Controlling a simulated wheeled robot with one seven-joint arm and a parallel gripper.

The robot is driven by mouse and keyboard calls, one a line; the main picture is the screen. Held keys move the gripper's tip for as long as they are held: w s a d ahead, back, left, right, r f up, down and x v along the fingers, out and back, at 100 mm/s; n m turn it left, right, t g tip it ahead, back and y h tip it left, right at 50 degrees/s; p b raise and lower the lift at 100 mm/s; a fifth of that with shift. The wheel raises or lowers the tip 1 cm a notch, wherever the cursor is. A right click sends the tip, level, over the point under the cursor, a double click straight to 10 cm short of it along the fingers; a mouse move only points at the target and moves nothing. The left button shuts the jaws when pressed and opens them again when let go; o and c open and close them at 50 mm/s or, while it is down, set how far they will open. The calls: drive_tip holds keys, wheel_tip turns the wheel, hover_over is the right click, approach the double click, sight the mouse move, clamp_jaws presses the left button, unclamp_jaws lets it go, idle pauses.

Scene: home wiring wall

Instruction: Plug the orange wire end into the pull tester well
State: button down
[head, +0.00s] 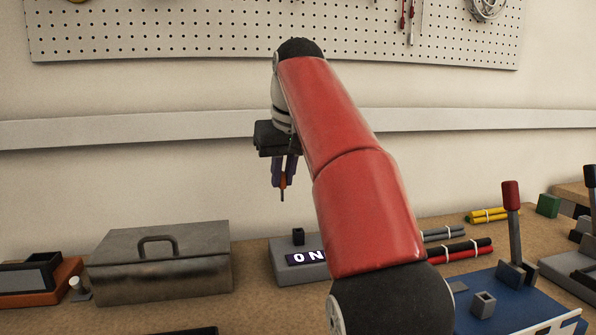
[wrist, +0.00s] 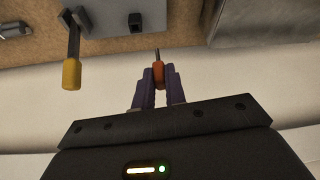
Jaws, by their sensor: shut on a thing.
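My gripper (head: 285,172) is shut on the orange wire end (head: 283,184), holding it in the air with its thin dark tip pointing down. In the wrist view the orange wire end (wrist: 158,76) sits between the purple fingers of the gripper (wrist: 159,86). The pull tester (head: 286,272) is a grey box on the bench below, with a lit display partly covered by my arm. Its well (head: 298,236) is a small dark square block on top, also in the wrist view (wrist: 135,22). The wire tip is above the well and apart from it.
A metal box with a handle (head: 160,265) stands left of the tester. A yellow-handled lever (wrist: 72,74) shows beside the well in the wrist view. Bundled red and black wires (head: 462,250) and a red-handled lever (head: 511,196) are at the right. A wall rail (head: 180,128) runs behind.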

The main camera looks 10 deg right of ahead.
drive_tip(key=d, duration=0.1)
drive_tip(key=d+m, duration=0.1)
drive_tip(key=d, duration=0.1)
drive_tip(key=shift+w+d+m+h, duration=0.2)
drive_tip(key=shift+w+m+h, duration=0.1)
drive_tip(key=shift+m, duration=0.1)
drive_tip(key=shift+f, duration=0.1)
drive_tip(key=b, duration=0.2)
hover_over(299, 233)
drive_tip(key=shift+w+f, duration=0.15)
drive_tip(key=shift+f, duration=1.25)
drive_tip(key=shift+w+f, duration=0.1)
drive_tip(key=shift+f, duration=1.3)
drive_tip(key=shift+p, duration=0.6)
drive_tip(key=shift+f+b, duration=1.2)
drive_tip(key=shift+f, duration=0.5)
drive_tip(key=c, duration=1.4)
unclamp_jaws()
drive_tip(key=shift+o, duration=0.2)
